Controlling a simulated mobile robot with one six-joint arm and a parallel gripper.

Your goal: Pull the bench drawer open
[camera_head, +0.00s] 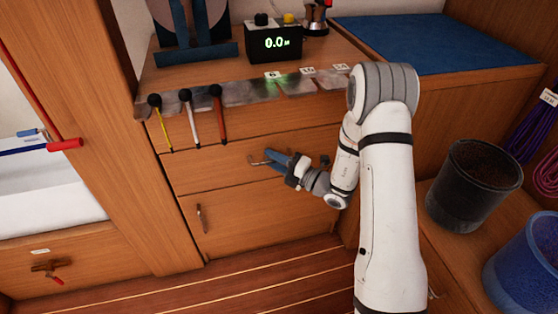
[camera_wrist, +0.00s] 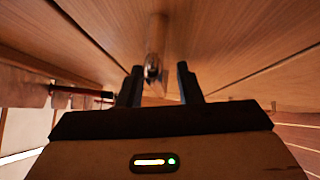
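The bench drawer (camera_head: 205,176) is a wide wooden front in the bench, and it looks flush with the panels around it. Its metal bar handle (camera_head: 256,162) shows just left of my gripper (camera_head: 276,160) and is partly hidden by it. In the wrist view, the handle (camera_wrist: 155,45) runs away from the camera, ahead of and in line with the gap between my two dark fingers (camera_wrist: 158,88). The fingers are apart, with space on both sides of the handle. I cannot tell whether the handle's near end lies between the fingertips.
A cupboard door with a small handle (camera_head: 202,217) is below the drawer. Yellow, white and red tools (camera_head: 217,115) hang from the bench edge above it. A black bucket (camera_head: 470,185) and a blue bucket (camera_head: 530,265) stand at the right. The plank floor (camera_head: 270,285) in front is clear.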

